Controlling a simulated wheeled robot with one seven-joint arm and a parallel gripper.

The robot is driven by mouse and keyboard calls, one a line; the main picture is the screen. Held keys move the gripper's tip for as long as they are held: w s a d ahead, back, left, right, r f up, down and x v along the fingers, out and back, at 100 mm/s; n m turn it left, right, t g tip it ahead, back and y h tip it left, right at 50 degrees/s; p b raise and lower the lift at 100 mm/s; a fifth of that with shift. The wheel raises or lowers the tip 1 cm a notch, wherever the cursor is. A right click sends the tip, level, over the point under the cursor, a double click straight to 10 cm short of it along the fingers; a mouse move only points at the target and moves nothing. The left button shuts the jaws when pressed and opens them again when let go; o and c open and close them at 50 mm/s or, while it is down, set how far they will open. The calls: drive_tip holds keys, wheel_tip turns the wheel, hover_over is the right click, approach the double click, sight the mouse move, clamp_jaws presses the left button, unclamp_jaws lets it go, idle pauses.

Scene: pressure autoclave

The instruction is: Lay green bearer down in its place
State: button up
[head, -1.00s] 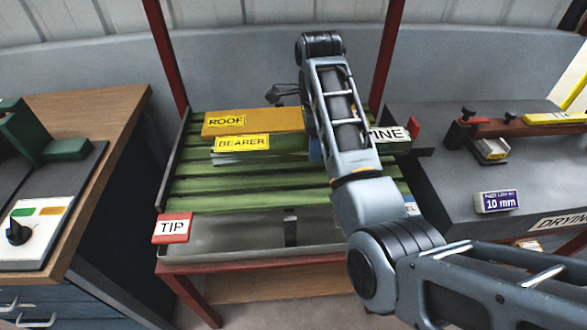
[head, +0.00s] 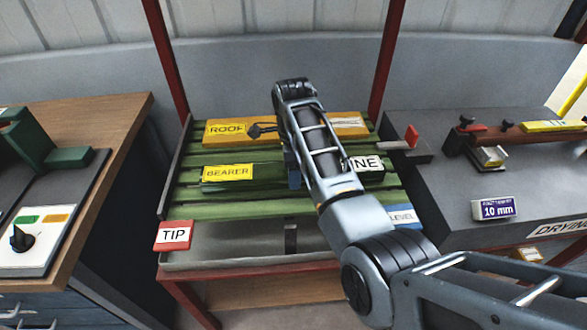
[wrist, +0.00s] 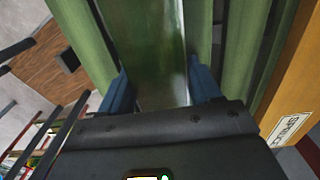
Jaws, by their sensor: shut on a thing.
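The green bearer (head: 266,173) carries a yellow BEARER label on its left part and a partly hidden white label ending in "NE" towards its right end. It lies crosswise over the green slatted rack (head: 205,212), roughly parallel to the slats. My gripper (head: 294,179) is shut on the bearer near its middle; my arm hides part of it. In the wrist view the green bearer (wrist: 155,60) runs between the two blue fingers (wrist: 160,92). I cannot tell whether it touches the slats beneath.
The orange ROOF board (head: 345,128) lies behind the bearer. A red TIP sign (head: 173,236) is at the rack's front left, a blue LEVEL sign (head: 403,216) at its front right. Wooden bench (head: 100,110) stands left, grey drying bench (head: 450,205) right.

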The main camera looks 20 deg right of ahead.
drive_tip(key=shift+f, duration=0.1)
drive_tip(key=o, duration=1.6)
drive_tip(key=shift+r+p, duration=1)
drive_tip(key=shift+r, duration=5.2)
